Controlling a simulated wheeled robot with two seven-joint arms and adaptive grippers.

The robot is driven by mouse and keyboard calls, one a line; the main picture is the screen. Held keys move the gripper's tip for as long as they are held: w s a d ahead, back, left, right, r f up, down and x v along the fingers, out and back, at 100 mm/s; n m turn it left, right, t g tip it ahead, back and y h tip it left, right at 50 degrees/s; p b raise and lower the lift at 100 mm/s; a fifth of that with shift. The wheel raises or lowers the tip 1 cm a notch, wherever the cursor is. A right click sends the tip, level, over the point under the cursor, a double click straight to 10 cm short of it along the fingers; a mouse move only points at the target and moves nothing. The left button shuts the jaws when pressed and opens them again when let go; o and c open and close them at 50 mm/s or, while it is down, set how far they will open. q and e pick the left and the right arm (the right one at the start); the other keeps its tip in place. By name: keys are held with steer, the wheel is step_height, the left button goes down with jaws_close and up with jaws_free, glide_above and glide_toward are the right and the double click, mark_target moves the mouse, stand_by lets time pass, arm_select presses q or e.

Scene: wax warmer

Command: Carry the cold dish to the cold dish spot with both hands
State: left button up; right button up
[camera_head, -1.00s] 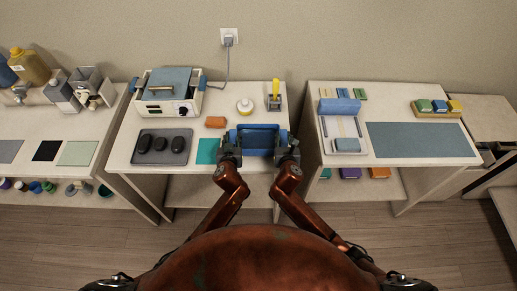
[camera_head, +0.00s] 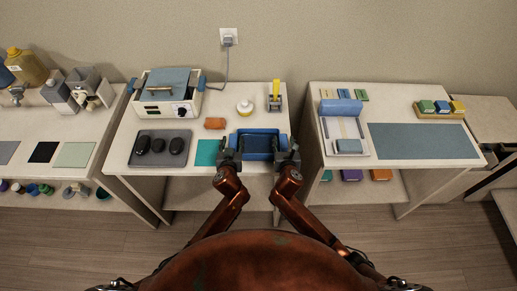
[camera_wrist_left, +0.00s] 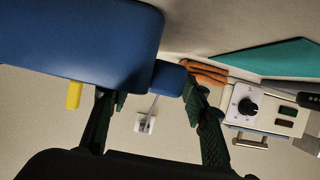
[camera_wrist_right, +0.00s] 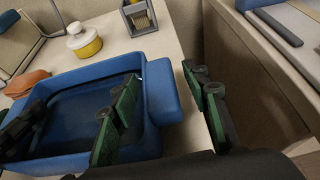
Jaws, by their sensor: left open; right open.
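The cold dish, a blue open dish (camera_head: 258,131) with a dark hollow inside, is at the front right of the middle table. In the head view my left gripper (camera_head: 229,154) is at its left end and my right gripper (camera_head: 288,153) at its right end. Both are open. In the left wrist view, a blue end tab (camera_wrist_left: 168,78) of the dish shows between the parted fingers. In the right wrist view, the other tab (camera_wrist_right: 163,92) lies between the fingers, with one finger over the dish. A teal mat (camera_head: 207,153) lies left of the dish; no label marks the spot.
A white warmer (camera_head: 168,98), a grey tray (camera_head: 160,150) with dark stones, an orange block (camera_head: 215,123) and a yellow-white pot (camera_head: 245,107) share the table. A gap separates it from the right table, which holds a blue-grey mat (camera_head: 422,141).

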arm_select(q)
steer(key=v, duration=1.2)
arm_select(e)
steer(key=shift+s, duration=0.1)
steer(key=v, duration=1.2)
